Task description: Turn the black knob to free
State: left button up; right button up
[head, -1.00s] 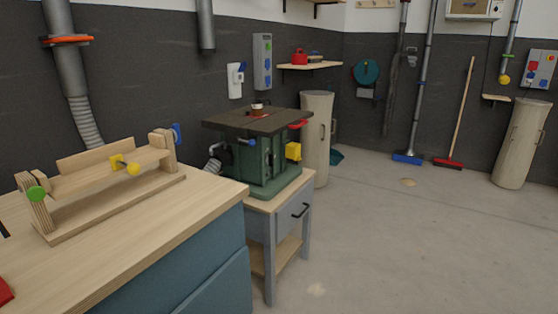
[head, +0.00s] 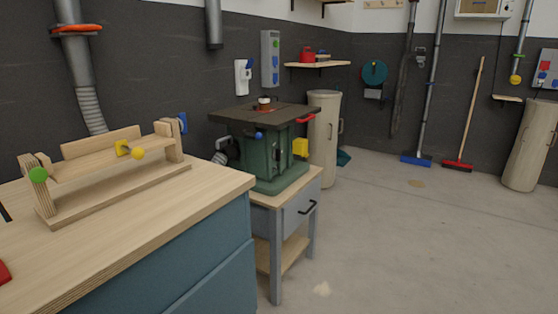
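I cannot make out a black knob for certain. A wooden form (head: 112,185) stands on the workbench at the left. It has a round green knob (head: 38,175) at its left end, a yellow knob (head: 138,153) at its middle and a blue part (head: 183,122) at its right end. A thin dark piece (head: 4,213) is cut off by the left edge, so I cannot tell what it is. Neither of my grippers is in view.
The workbench (head: 150,230) has a light wooden top and blue-grey fronts. A green machine (head: 268,160) stands on a small grey stand (head: 298,215) beyond it. A red thing (head: 4,272) shows at the left edge. Open concrete floor (head: 420,240) lies to the right.

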aim_at(277, 153)
jog(key=i+l+u, duration=0.1)
jog(key=u, duration=0.3)
jog(key=i+l+u, duration=0.15)
jog(key=u, duration=0.3)
jog(key=i, duration=0.1)
